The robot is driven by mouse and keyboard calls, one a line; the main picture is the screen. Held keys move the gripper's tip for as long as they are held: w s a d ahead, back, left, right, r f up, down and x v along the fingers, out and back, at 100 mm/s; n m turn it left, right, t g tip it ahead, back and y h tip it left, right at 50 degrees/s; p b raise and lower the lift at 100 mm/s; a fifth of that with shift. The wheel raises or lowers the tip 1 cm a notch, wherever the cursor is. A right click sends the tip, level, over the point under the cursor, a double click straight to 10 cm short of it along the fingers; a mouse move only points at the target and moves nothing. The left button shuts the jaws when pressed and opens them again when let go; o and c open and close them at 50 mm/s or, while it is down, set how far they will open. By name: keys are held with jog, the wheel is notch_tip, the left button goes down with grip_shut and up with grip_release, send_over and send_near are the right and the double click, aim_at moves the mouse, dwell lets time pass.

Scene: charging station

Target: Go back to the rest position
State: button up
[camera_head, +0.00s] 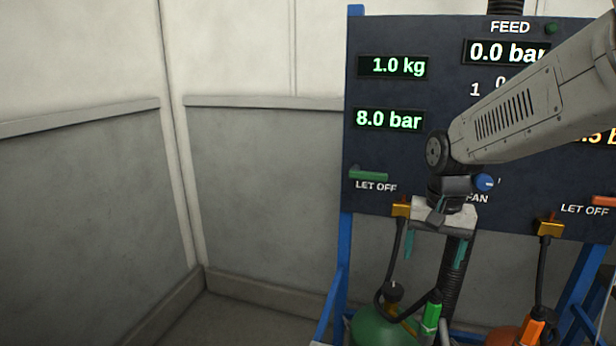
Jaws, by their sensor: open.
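My gripper (434,250) hangs at the end of my arm, pointing down in front of the panel (400,90). Its two teal fingers are spread wide apart and I see nothing between them that it holds. Below it are a green cylinder (378,329) and a green-handled hose end (431,315). My arm reaches in from the right edge and hides part of the panel's readouts.
The panel reads 1.0 kg, 8.0 bar and, under FEED, 0.0 bar. A green LET OFF lever (369,175), a blue knob (485,182) and brass fittings stick out. An orange cylinder (497,336) stands low right.

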jog(key=s+r+n, duration=0.2)
jog(key=s, duration=1)
jog(key=s+d+r+n, duration=0.1)
jog(key=s+r+n, duration=0.1)
jog(key=s, duration=1.1)
jog(key=shift+d+t, duration=0.25)
jog(key=shift+t, duration=0.15)
